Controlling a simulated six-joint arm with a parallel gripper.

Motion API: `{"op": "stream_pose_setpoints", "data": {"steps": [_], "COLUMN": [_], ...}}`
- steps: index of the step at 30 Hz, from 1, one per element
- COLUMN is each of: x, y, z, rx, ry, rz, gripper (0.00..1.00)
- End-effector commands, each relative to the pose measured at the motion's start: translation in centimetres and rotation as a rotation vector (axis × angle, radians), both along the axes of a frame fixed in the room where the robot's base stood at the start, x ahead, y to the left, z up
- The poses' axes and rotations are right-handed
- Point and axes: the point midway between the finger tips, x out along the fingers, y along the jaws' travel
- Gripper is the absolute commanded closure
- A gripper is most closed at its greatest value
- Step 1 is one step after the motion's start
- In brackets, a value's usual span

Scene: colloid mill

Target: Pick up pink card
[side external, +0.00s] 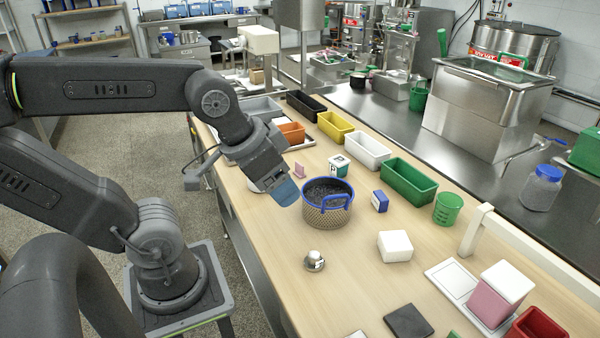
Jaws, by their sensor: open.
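A small pink card (299,171) stands upright on the wooden table (365,270), just beyond my gripper and near the table's left edge. My gripper (287,194) points down and to the right, above the table between the pink card and a blue-rimmed basket. It is open, and I see nothing held in it. The gap between its blue fingertips is hard to see from this side. The gripper and the card look apart. A larger pink block with a white top (500,292) stands at the front right.
The blue-rimmed basket (327,208) is close to the right of my gripper. Yellow (335,126), white (366,152) and green (408,181) bins line the far side. A metal knob (314,261) and white box (394,246) stand nearer. The table's front left is clear.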

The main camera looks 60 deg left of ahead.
Motion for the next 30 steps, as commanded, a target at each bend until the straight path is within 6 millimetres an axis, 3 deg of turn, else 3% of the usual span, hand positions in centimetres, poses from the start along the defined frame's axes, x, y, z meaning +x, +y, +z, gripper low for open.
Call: {"op": "stream_pose_setpoints", "data": {"steps": [3,12,20,25,30], "x": [0.0,0.0,0.2,3.1,8.9], "y": [0.0,0.0,0.1,1.7,5.7], "z": [0.0,0.0,0.1,1.1,2.1], "rx": [0.000,0.000,0.007,0.098,0.269], "ry": [0.000,0.000,0.002,0.039,0.132], "rz": [0.000,0.000,-0.005,-0.080,-0.254], "gripper": [0.34,0.63,0.63,0.63,0.63]}}
